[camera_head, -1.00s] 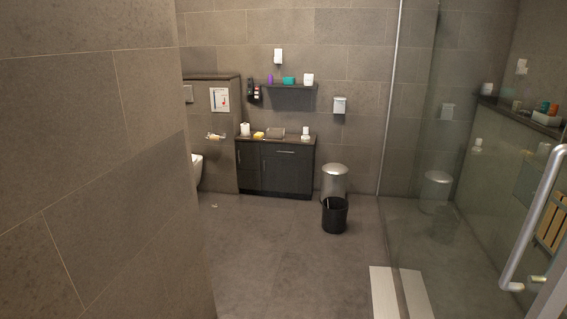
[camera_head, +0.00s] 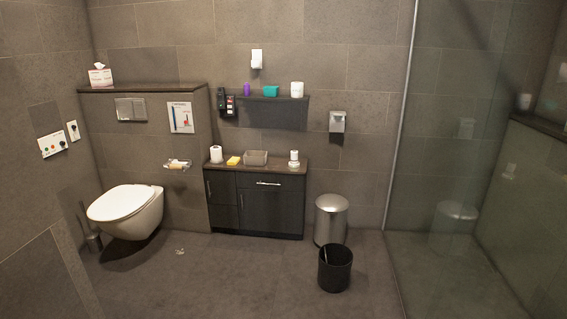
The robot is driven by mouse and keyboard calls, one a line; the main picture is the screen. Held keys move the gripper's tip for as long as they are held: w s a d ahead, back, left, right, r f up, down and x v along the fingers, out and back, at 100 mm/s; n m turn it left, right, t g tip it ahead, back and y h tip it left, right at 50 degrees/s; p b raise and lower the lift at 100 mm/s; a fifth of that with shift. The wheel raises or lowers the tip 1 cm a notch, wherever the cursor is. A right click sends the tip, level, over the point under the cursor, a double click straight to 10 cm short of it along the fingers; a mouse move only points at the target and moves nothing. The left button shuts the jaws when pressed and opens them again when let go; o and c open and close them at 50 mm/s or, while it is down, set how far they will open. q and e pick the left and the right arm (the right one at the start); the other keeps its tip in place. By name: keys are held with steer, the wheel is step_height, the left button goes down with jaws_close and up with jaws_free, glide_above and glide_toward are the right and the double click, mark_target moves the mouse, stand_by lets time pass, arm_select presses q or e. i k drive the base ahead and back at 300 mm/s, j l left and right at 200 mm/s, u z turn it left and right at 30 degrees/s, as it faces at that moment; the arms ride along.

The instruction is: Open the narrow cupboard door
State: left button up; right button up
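The dark vanity cabinet (camera_head: 270,212) stands against the back wall, left of the picture's middle. Its narrow cupboard door (camera_head: 222,190) is the slim front at the cabinet's left end, with a small upright handle near its left edge. The door looks shut. To its right is a wider front with another upright handle, below a drawer front with a horizontal metal handle (camera_head: 268,183). Neither of my grippers shows in the head view.
A black bin (camera_head: 335,270) and a steel pedal bin (camera_head: 331,220) stand right of the cabinet. A toilet (camera_head: 128,210) hangs at the left; a glass shower wall (camera_head: 450,150) is at the right. Open floor (camera_head: 230,280) lies before the cabinet. A small item (camera_head: 180,251) lies there.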

mark_target(221, 187)
steer(key=i+u, duration=0.15)
steer(key=i, duration=0.35)
steer(key=i+l+u, duration=0.1)
steer(key=i, duration=0.4)
steer(key=i+l+u, duration=0.15)
steer(key=i, duration=0.4)
steer(key=i+l+u, duration=0.1)
steer(key=i, duration=0.4)
steer(key=i+j, duration=0.15)
steer(key=i, duration=0.25)
steer(key=i+j, duration=0.15)
steer(key=i, duration=0.3)
steer(key=i+j+u, duration=0.1)
steer(key=i, duration=0.3)
